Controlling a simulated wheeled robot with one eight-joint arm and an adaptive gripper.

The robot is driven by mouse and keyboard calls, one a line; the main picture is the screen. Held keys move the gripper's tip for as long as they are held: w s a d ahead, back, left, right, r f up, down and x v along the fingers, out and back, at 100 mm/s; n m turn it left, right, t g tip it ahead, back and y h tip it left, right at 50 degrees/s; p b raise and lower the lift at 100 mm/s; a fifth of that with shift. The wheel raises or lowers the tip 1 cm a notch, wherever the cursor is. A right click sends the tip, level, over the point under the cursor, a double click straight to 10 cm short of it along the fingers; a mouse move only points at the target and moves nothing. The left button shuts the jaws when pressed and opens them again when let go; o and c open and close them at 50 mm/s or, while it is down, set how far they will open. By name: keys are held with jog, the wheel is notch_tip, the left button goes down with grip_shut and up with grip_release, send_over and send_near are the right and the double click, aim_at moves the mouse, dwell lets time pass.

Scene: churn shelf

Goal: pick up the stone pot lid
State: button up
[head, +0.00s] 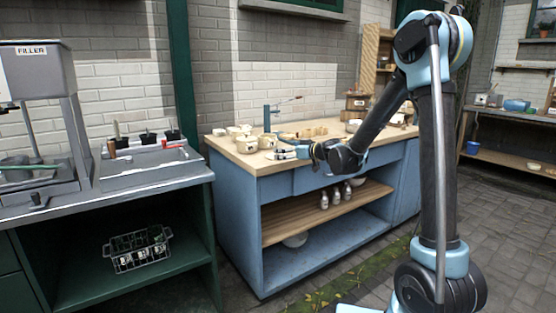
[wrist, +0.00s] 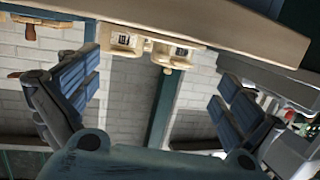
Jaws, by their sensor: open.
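My gripper (head: 282,146) reaches over the left part of the blue bench's wooden top. The wrist view shows its two dark fingers wide apart, with nothing held between its fingertips (wrist: 155,92). Two cream stone pots stand near the bench's left end, one pot (head: 247,145) left of the other pot (head: 267,141). In the wrist view the scene appears upside down, and two labelled cream pots (wrist: 124,40) (wrist: 176,54) show beyond the fingers, apart from them. I cannot clearly tell the stone pot lid from the small pale pieces around the pots.
Small pale pieces (head: 238,130) and a blue upright tool (head: 267,118) stand behind the pots. White bottles (head: 336,196) stand on the bench's lower shelf. A grey counter (head: 150,172) with a filler machine (head: 36,72) is at left, across a narrow gap.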

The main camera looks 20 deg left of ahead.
jog(key=shift+f+x, duration=0.1)
jog(key=shift+x, duration=1.45)
jog(key=shift+f+x, duration=0.15)
jog(key=shift+x, duration=1.4)
jog(key=c, duration=1)
